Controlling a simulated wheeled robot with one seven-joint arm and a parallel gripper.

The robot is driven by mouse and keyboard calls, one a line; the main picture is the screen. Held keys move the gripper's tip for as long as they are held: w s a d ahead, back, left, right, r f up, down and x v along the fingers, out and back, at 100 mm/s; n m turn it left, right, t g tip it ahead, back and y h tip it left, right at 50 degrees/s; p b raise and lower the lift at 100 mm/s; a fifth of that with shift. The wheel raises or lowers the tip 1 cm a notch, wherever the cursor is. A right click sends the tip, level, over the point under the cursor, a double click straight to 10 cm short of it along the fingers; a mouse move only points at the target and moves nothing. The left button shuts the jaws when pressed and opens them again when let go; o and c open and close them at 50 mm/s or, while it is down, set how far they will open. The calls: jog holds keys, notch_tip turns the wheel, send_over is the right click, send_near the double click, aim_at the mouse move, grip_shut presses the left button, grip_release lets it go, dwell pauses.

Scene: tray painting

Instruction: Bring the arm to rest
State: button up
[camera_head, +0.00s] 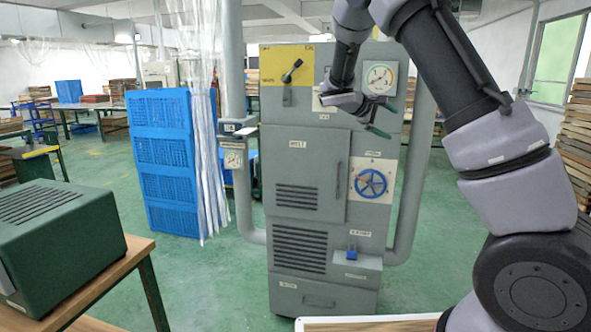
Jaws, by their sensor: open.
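My arm rises on the right side of the head camera view, bends over at the top and reaches toward the middle. My gripper (374,117) hangs at its end, in front of the upper part of a grey machine cabinet (308,150). The gripper is open, with nothing seen between its fingers. I cannot tell how far the fingers are from the cabinet face.
The cabinet bears a lever (291,71) on a yellow plate and a blue handwheel (370,183). Blue crates (165,160) stand stacked to its left, beside a clear strip curtain. A green box (60,240) sits on a wooden table at the left. Green floor between is open.

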jog(key=s+d+r+m+g+y, duration=0.1)
jog(key=s+d+m+y, duration=0.2)
jog(key=s, duration=0.5)
jog(key=s+d+r+m+g+y, duration=0.15)
jog(key=s+m+y, duration=0.25)
jog(key=s, duration=0.5)
jog(key=s+a+r+m+t+y, duration=0.2)
jog(key=s+a+r+y, duration=0.1)
jog(key=s, duration=0.7)
jog(key=s+a+r+m+t+y, duration=0.1)
jog(key=s+a+r+m+y, duration=0.2)
jog(key=s+a, duration=0.3)
jog(key=shift+s+a+t, duration=0.15)
jog(key=shift+s+t, duration=0.2)
jog(key=shift+s, duration=1.8)
jog(key=shift+r, duration=0.1)
